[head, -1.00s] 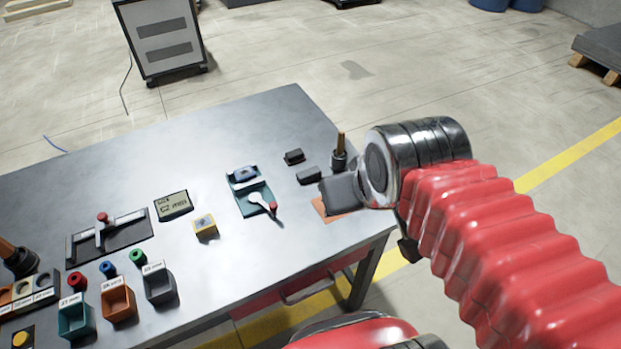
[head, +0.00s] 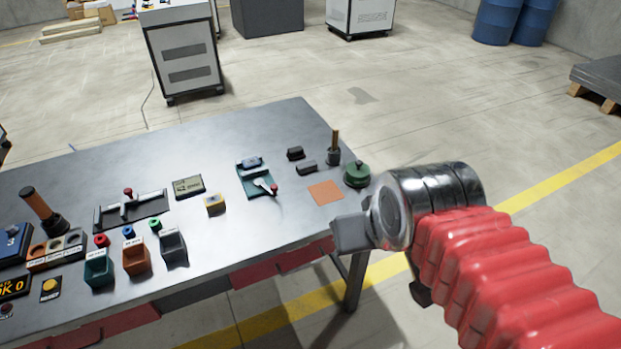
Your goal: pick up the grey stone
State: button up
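Two small dark oblong blocks lie on the metal table near its right end. One dark block (head: 295,153) is at the back and another dark grey block (head: 306,167) is just in front of it. Either could be the grey stone; I cannot tell which. My gripper (head: 350,234) is at the table's front right edge, in front of and to the right of both blocks and apart from them. Its fingers show only as a dark grey shape, so I cannot tell whether it is open or shut.
An orange square (head: 326,192) lies bare on the table (head: 110,165). A green round lidded object (head: 357,174) and a dark holder with a wooden handle (head: 334,150) stand near the right edge. A teal fixture with a lever (head: 256,181) is left of the blocks.

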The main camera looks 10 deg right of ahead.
aim_at(304, 168)
jog(key=u, duration=0.55)
jog(key=i, duration=0.95)
